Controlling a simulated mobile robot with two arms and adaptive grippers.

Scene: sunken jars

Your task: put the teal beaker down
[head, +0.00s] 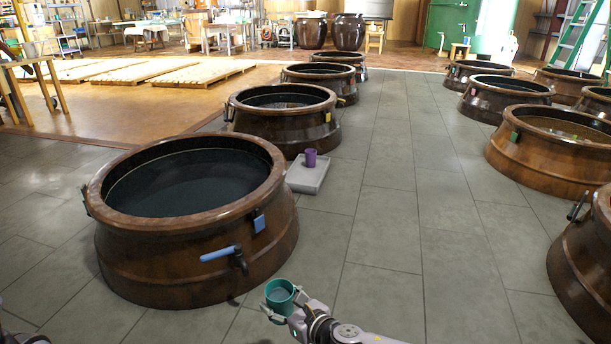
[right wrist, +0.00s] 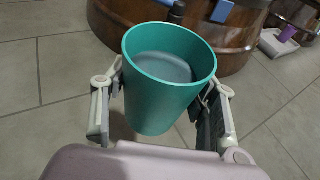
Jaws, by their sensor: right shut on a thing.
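The teal beaker (head: 280,297) is upright at the bottom middle of the head view. My right gripper (head: 284,312) is shut on it. In the right wrist view the beaker (right wrist: 160,95) sits between the two fingers of my right gripper (right wrist: 160,112), one on each side. Its open top faces up, and a grey-blue surface shows inside; I cannot tell if it is liquid. The beaker is in front of the nearest sunken jar, apart from it in the head view. My left gripper is not in view.
The nearest jar (head: 188,272) has a blue-handled tap (head: 219,253) and a blue tag (head: 259,222). Beyond it, a grey tray (head: 310,179) holds a purple cup (head: 310,158). More jars stand in rows left and right. The tiled floor (head: 395,235) between them is clear.

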